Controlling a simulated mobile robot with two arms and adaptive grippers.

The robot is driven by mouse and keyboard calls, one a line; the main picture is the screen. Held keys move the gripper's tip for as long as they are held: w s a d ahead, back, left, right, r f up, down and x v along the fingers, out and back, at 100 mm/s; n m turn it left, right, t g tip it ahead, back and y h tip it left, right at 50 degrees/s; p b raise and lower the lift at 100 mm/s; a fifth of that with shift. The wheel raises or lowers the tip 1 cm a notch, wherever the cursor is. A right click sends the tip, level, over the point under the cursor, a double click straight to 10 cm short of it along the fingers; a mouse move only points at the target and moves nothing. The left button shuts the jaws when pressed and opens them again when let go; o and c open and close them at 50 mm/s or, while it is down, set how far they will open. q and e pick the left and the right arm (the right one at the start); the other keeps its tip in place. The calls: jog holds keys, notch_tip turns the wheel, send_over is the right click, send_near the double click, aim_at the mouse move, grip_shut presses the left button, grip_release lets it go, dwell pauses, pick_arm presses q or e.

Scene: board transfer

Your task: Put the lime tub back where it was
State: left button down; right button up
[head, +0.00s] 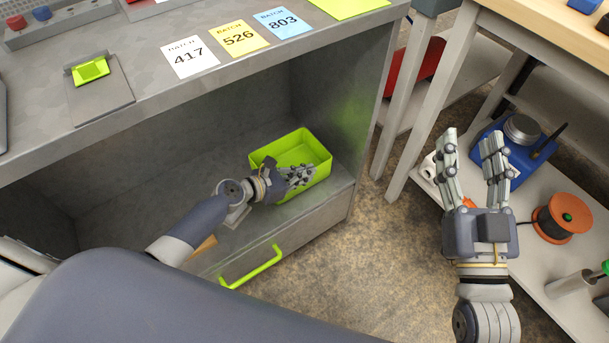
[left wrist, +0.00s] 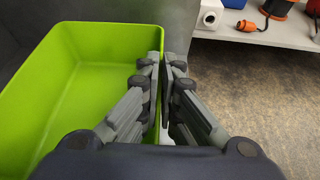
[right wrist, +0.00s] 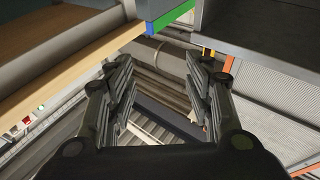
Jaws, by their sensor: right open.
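The lime tub (head: 318,165) is an open, empty box upright on the shelf of the grey bench, near the shelf's right end. It fills the left of the left wrist view (left wrist: 70,75). My left gripper (head: 298,174) is at the tub's near right wall. In the left wrist view its fingers (left wrist: 163,65) are closed together with the wall's rim between them, one finger inside and one outside. My right gripper (head: 474,150) is open and empty, held over the gap by the right bench. Its spread fingers show in the right wrist view (right wrist: 160,75).
Batch cards (head: 239,37) and a grey plate with a lime block (head: 91,70) lie on the bench top. A lime handle (head: 250,268) sticks out below the shelf. A lower shelf at right carries a blue device (head: 527,158) and an orange reel (head: 562,218). Shelf space left of the tub is clear.

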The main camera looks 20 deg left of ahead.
jog(key=shift+s+r, duration=0.1)
jog(key=shift+r, duration=0.15)
pick_arm(q)
jog(key=shift+f, duration=0.15)
jog(key=c, duration=1.8)
grip_release()
pick_arm(e)
jog(key=shift+s+r+t+y, duration=0.1)
jog(key=shift+r+t+y, duration=0.2)
jog(key=shift+r, duration=0.1)
